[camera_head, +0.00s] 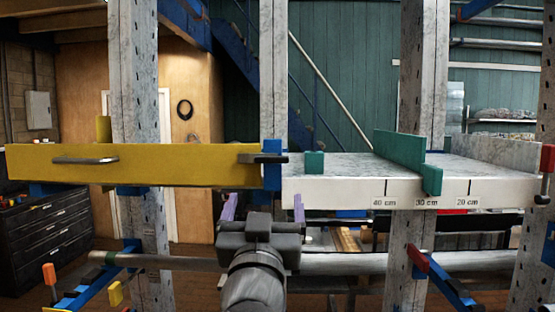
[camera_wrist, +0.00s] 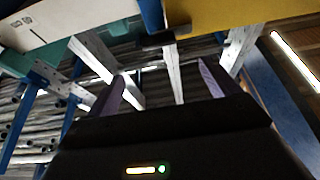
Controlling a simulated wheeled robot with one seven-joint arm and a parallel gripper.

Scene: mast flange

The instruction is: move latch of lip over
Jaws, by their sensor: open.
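A long yellow lip board (camera_head: 190,165) spans the left of the head view, with a grey bar handle (camera_head: 85,160) on its face. At its right end is a blue latch piece (camera_head: 272,150) with a dark crossbar, beside the white shelf edge. In the wrist view the dark latch bar (camera_wrist: 155,40) shows between the yellow board (camera_wrist: 215,12) and the white shelf (camera_wrist: 60,18). My gripper (camera_head: 264,208) is open and empty, its purple fingers pointing up and standing below the latch, apart from it. The fingers also show in the wrist view (camera_wrist: 161,88).
The white shelf (camera_head: 340,192) carries 40, 30 and 20 cm marks, a teal fence (camera_head: 400,148) and a small teal block (camera_head: 314,163). Perforated metal posts (camera_head: 273,70) stand behind. A horizontal grey pipe (camera_head: 350,264) runs behind my wrist. Red-tipped blue arms (camera_head: 418,258) stand at both sides.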

